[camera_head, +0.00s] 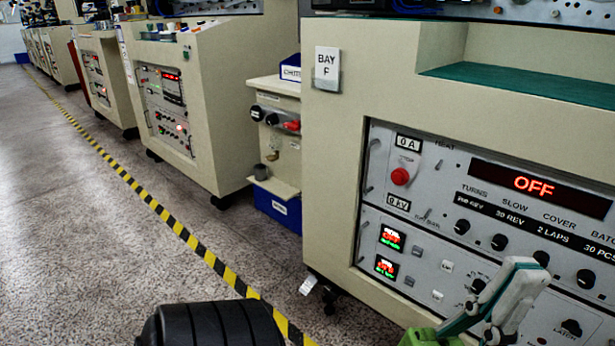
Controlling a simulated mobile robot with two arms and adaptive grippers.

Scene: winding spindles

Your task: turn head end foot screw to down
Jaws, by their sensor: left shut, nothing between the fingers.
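A dark foot (328,294) shows under the near left corner of the cream machine marked BAY F (327,180), just above the floor. A small white tag (308,285) is beside it. I cannot make out the foot's screw or which way it is set. My left gripper (525,268), with pale grey and teal fingers and a green part below, is at the lower right in front of the machine's control panel. It is shut and empty, well to the right of the foot. My right gripper is not in view.
The control panel (480,205) has several knobs, a red button (400,176) and a red OFF display (534,186). A small cream unit with a blue bin (277,205) stands left of the machine. Yellow-black tape (152,204) edges the open speckled floor (90,245).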

